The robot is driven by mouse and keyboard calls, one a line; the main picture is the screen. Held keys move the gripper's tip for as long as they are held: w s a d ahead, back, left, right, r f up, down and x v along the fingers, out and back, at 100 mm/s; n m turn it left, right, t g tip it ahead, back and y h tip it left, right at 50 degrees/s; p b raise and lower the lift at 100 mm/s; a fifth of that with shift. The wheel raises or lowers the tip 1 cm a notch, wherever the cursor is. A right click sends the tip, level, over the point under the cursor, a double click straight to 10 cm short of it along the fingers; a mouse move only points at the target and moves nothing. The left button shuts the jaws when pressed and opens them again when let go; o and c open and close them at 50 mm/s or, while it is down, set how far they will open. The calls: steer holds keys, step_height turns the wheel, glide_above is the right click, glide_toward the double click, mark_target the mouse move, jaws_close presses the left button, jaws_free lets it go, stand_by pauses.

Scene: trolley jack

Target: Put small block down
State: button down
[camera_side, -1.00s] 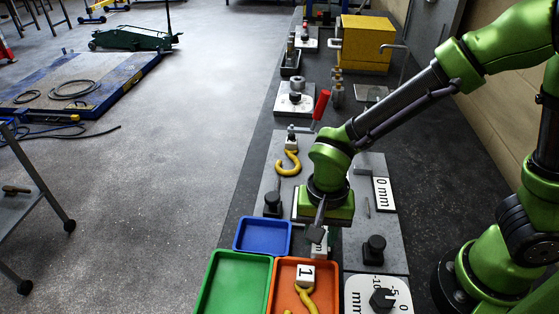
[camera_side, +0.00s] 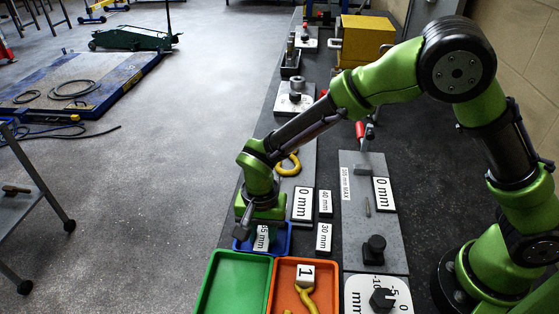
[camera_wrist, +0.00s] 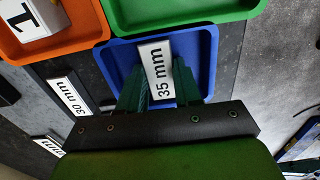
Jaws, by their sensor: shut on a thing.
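My gripper (camera_wrist: 160,92) is shut on a small block (camera_wrist: 156,62), a grey block with a white "35 mm" label. In the wrist view the block lies between the two dark fingers, over the blue tray (camera_wrist: 205,50). I cannot tell whether the block touches the tray floor. My gripper hides the left part of the tray in the side view.
A green tray (camera_side: 233,285) and an orange tray (camera_side: 283,297) with a yellow hook (camera_side: 305,293) adjoin the blue tray. Blocks marked 40 mm (camera_side: 325,202) and 30 mm (camera_side: 323,238) stand to the right. A "0 mm" plate (camera_side: 302,204) stands near them.

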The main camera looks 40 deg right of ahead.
mark_target(263, 237)
steer(key=c, duration=0.8)
jaws_free()
steer(key=shift+f, duration=0.1)
step_height(263, 237, up, 12)
steer(key=s+d+r+n+t+y, duration=0.2)
steer(key=s+d+r, duration=0.1)
steer(key=d+r, duration=0.7)
steer(key=s+d+n+t, duration=0.1)
steer(key=s+d, duration=0.2)
steer(key=s+d+r+n+t, duration=0.1)
steer(key=s+d+t, duration=0.1)
steer(key=s+d, duration=0.1)
steer(key=s+d+n+t, duration=0.1)
steer(key=s+d+t, duration=0.1)
steer(key=d, duration=0.3)
steer(key=shift+s+d+r, duration=0.1)
steer(key=shift+s+r, duration=0.05)
steer(key=shift+s, duration=0.3)
steer(key=shift+s+d+r, duration=0.1)
steer(key=shift+s+r, duration=0.05)
steer(key=shift+s, duration=0.25)
